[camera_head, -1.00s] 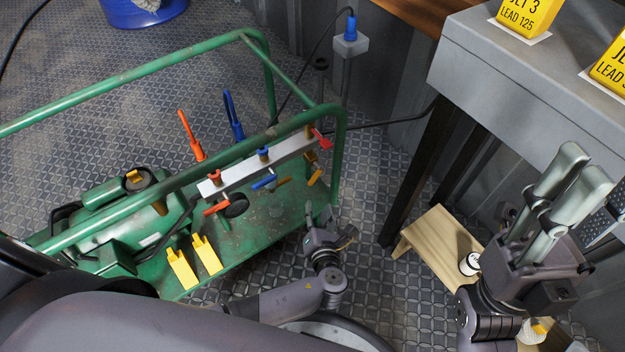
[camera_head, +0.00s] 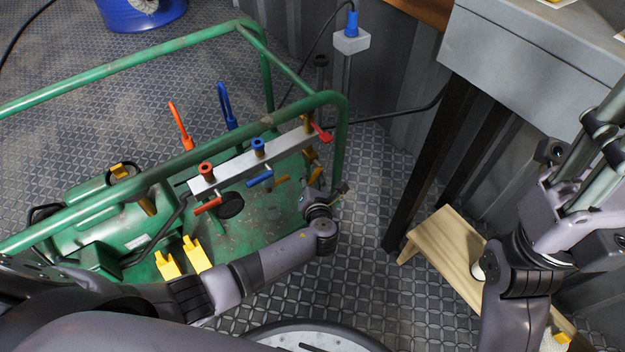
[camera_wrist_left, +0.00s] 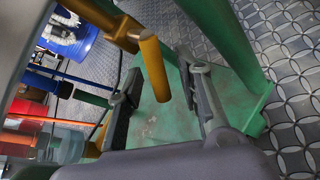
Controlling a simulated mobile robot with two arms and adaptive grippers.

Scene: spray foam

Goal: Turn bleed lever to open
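A grey manifold bar (camera_head: 235,172) on the green frame carries a red lever (camera_head: 207,206), a blue lever (camera_head: 260,179) and yellow handles (camera_head: 311,175) below its right end. I cannot tell by label which is the bleed lever. My left gripper (camera_head: 328,193) is just below and right of the bar's right end. In the left wrist view, my left gripper (camera_wrist_left: 160,82) is open, its fingers apart. A yellow lever (camera_wrist_left: 154,68) hangs in view between the fingertips; contact is unclear.
Green tube rails (camera_head: 335,150) surround the machine close to my left gripper. Orange (camera_head: 180,124) and blue (camera_head: 227,105) upright handles stand behind the bar. A wooden stool (camera_head: 445,245) and grey table (camera_head: 530,50) are at right. Patterned floor between is clear.

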